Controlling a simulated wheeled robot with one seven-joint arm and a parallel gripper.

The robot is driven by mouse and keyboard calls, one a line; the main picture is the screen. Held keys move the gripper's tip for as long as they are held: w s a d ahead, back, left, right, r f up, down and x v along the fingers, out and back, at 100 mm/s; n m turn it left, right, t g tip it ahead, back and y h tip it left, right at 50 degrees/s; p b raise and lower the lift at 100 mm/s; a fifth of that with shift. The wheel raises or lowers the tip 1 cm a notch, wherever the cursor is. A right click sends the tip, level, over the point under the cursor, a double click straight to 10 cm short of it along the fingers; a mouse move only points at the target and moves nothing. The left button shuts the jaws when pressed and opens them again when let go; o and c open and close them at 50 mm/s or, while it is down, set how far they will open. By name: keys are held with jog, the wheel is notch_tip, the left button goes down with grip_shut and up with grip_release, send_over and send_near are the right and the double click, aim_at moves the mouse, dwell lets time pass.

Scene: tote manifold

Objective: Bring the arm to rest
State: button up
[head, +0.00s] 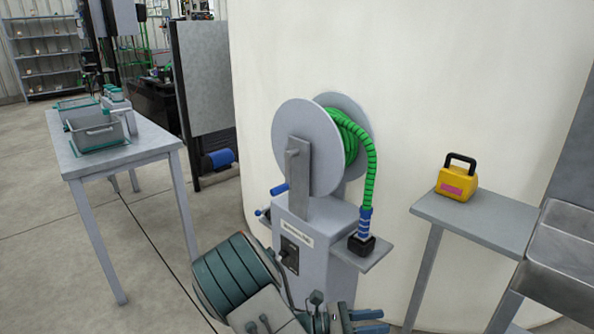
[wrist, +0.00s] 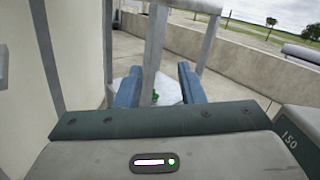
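My arm reaches in from the bottom of the head view, with its dark green-grey banded link at the lower middle. My gripper (head: 369,321) is at the bottom edge, in front of the hose reel stand, and part of it is cut off. In the wrist view my gripper (wrist: 158,86) has its two blue fingers apart with nothing held between them. A grey post and a pale surface with a small green spot show beyond the fingers.
A hose reel (head: 306,150) with green hose (head: 369,165) stands close beyond my arm. A grey table (head: 150,143) with a grey bin (head: 97,133) is at left. A yellow box (head: 456,184) sits on a shelf (head: 480,222) at right, beside a metal sink (head: 567,255). Open floor lies at left.

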jog(key=s+r+m+y+p, duration=0.4)
jog(key=r+m+y+p, duration=0.2)
jog(key=r, duration=0.7)
jog(key=s+a+r+m+t+y+p, duration=0.1)
jog(key=s+r+m+y+p, duration=0.4)
jog(key=r, duration=0.8)
jog(key=s+a+r+m+t+y+p, duration=0.1)
jog(key=s+r+m+y+p, duration=0.4)
jog(key=r+m+y+p, duration=0.3)
notch_tip(320, 180, up, 5)
jog(key=m+p, duration=0.2)
jog(key=p, duration=0.2)
jog(key=shift+a, duration=0.25)
jog(key=shift+s+f, duration=0.1)
